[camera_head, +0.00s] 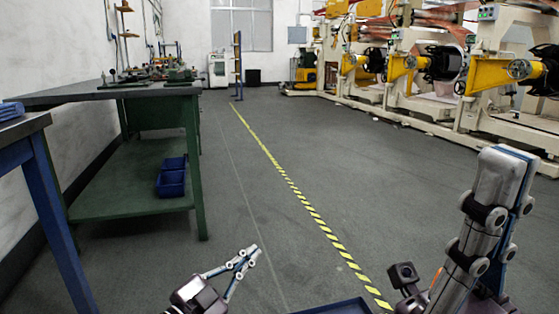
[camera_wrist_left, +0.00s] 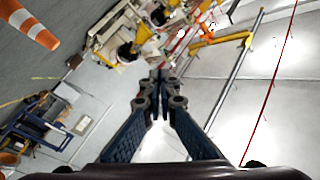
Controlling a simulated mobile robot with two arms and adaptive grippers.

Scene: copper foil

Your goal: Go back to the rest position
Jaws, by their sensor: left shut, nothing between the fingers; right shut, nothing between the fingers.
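My left gripper (camera_head: 250,253) shows at the bottom middle of the head view, pointing up and to the right. Its fingers come together at the tips. In the left wrist view the left gripper (camera_wrist_left: 159,78) is shut with nothing between its fingers. My right gripper (camera_head: 507,157) is large and close at the right of the head view, pointing up. Its fingers lie together and hold nothing. Both grippers are in free air, apart from each other.
A green workbench (camera_head: 130,207) with blue bins (camera_head: 171,180) stands at left, beside a blue-legged table (camera_head: 62,215). Yellow machines (camera_head: 490,72) line the right. A striped floor line (camera_head: 288,180) crosses open floor. The wrist view shows an orange cone (camera_wrist_left: 30,24).

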